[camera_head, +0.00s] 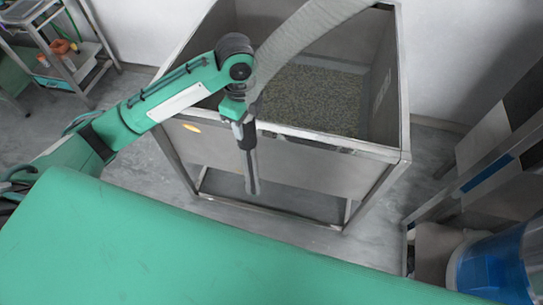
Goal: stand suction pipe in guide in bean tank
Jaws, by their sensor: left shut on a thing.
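My left gripper (241,112) is shut on the suction pipe (251,165). The pipe hangs nearly upright, its lower end in front of the tank's front wall in the picture. A grey ribbed hose (305,32) runs from the gripper up to the top right. The bean tank (300,155) is an open metal box on legs, with greenish beans (315,98) inside. I cannot make out the guide clearly. I cannot tell how far the pipe is from the front wall. My right gripper is not in view.
My green body covers the lower left foreground. A metal cart (62,60) with small items stands at the back left. A blue container (492,270) and a metal frame (470,185) stand at the right. Grey floor shows around the tank.

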